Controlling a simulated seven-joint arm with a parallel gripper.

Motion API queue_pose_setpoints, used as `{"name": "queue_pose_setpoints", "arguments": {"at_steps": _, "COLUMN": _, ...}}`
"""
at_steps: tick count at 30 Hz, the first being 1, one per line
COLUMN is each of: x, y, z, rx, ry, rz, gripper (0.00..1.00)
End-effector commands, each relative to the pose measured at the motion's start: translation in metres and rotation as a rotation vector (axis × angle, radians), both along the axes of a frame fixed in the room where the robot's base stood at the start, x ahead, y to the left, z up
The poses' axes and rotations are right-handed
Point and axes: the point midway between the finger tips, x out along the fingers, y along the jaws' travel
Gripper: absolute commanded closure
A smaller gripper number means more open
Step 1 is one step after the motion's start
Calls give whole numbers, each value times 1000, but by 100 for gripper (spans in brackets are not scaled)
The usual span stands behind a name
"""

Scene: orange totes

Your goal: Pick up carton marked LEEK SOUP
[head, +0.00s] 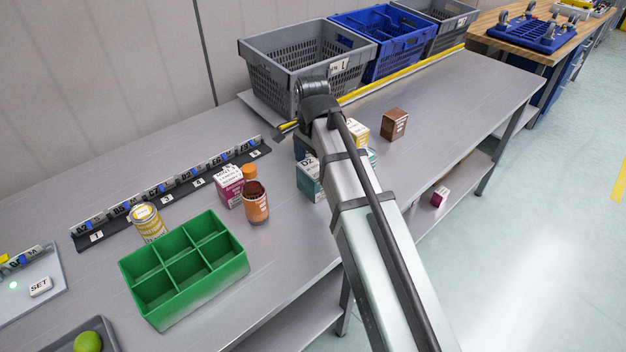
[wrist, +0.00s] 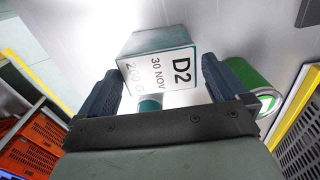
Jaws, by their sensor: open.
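A teal carton with a white top (wrist: 160,62) is ahead of my gripper in the wrist view. Its top reads D2, 30 NOV and 200 G; no LEEK SOUP wording is readable. In the head view this teal carton (head: 309,180) stands on the grey bench, partly hidden by my arm. My gripper (wrist: 160,70) is open, with one dark finger on each side of the carton in the picture. I cannot tell whether the fingers reach down beside it or touch it.
A brown bottle (head: 255,203), a magenta carton (head: 229,190), a yellow-white carton (head: 359,131) and a brown carton (head: 394,124) stand nearby. A green divided tray (head: 205,283) is at front left. Grey (head: 270,75) and blue (head: 350,40) crates line the back.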

Motion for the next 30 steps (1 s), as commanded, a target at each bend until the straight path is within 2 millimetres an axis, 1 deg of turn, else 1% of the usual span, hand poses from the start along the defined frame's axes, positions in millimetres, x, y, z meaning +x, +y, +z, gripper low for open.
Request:
{"name": "queue_pose_setpoints", "arguments": {"at_steps": 1, "x": 0, "y": 0, "z": -3, "rx": -1, "ry": 1, "rz": 0, "gripper": 0}}
{"name": "queue_pose_setpoints", "arguments": {"at_steps": 8, "x": 0, "y": 0, "z": -9, "rx": 1, "ry": -1, "rz": 0, "gripper": 0}}
{"name": "queue_pose_setpoints", "arguments": {"at_steps": 11, "x": 0, "y": -1, "z": -15, "rx": 0, "ry": 0, "rz": 0, "gripper": 0}}
{"name": "queue_pose_setpoints", "arguments": {"at_steps": 18, "x": -1, "y": -3, "z": -42, "rx": -1, "ry": 1, "rz": 0, "gripper": 0}}
{"name": "queue_pose_setpoints", "arguments": {"at_steps": 22, "x": -1, "y": -2, "z": -54, "rx": 0, "ry": 0, "rz": 0, "gripper": 0}}
{"name": "queue_pose_setpoints", "arguments": {"at_steps": 25, "x": -1, "y": -2, "z": -58, "rx": 1, "ry": -1, "rz": 0, "gripper": 0}}
{"name": "queue_pose_setpoints", "arguments": {"at_steps": 30, "x": -1, "y": -2, "z": -58, "rx": 1, "ry": -1, "rz": 0, "gripper": 0}}
